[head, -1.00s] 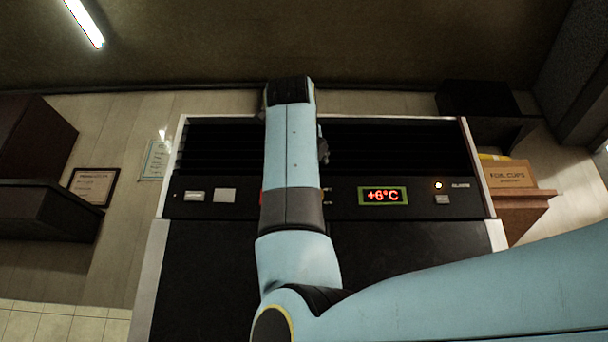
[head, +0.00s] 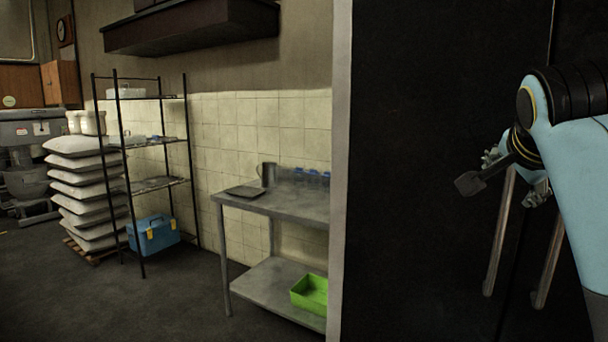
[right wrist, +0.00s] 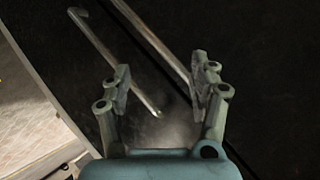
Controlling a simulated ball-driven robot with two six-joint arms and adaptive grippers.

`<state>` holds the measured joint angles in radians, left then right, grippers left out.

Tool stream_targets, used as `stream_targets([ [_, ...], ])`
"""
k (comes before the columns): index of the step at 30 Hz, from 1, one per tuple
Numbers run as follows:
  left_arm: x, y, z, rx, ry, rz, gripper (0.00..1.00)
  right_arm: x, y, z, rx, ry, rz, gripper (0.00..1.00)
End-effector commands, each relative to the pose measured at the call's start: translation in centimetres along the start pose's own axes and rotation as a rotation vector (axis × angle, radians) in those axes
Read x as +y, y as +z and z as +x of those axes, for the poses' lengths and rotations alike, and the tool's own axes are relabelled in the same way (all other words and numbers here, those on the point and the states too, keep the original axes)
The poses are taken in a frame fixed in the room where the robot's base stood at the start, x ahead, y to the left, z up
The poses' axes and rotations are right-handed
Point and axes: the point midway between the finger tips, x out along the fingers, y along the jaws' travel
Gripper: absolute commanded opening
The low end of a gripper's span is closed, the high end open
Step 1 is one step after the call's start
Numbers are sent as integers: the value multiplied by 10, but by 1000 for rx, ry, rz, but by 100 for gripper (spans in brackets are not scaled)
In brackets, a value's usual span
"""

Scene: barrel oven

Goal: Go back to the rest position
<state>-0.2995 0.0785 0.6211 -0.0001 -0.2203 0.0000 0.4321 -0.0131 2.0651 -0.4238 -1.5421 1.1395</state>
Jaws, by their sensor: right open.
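My right gripper (head: 515,178) is at the right of the head view, in front of a tall black door front (head: 430,110). In the right wrist view its two fingers (right wrist: 160,88) are spread apart with nothing between them. Two long metal bar handles (head: 500,235) stand on the black front just below the gripper. The handles (right wrist: 112,58) also show ahead of the fingers in the right wrist view. I cannot tell whether a finger touches a handle. My left gripper is in neither view.
A pale vertical edge (head: 341,200) bounds the black front. Left of it stands a steel table (head: 290,208) with a green bin (head: 310,294) on its lower shelf. Further left are a wire rack (head: 160,143), a blue toolbox (head: 153,236) and stacked sacks (head: 80,180). The floor at left is open.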

Motion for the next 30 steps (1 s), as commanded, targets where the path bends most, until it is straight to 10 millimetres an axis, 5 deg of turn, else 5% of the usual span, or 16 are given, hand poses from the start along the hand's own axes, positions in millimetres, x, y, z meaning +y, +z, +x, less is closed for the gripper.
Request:
stream_targets([
  [1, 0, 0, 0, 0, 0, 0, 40, 40, 22, 4, -47, 40, -120, 61],
  [6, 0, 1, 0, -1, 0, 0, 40, 163, 88, -13, -249, 110, -556, 61],
  [12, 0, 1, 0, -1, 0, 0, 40, 260, 131, -54, -460, 112, -920, 61],
  [23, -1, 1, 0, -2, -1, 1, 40, 363, 168, -136, -757, 28, -1326, 61],
  [30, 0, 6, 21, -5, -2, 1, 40, 415, 215, -73, -784, 49, -1325, 61],
])
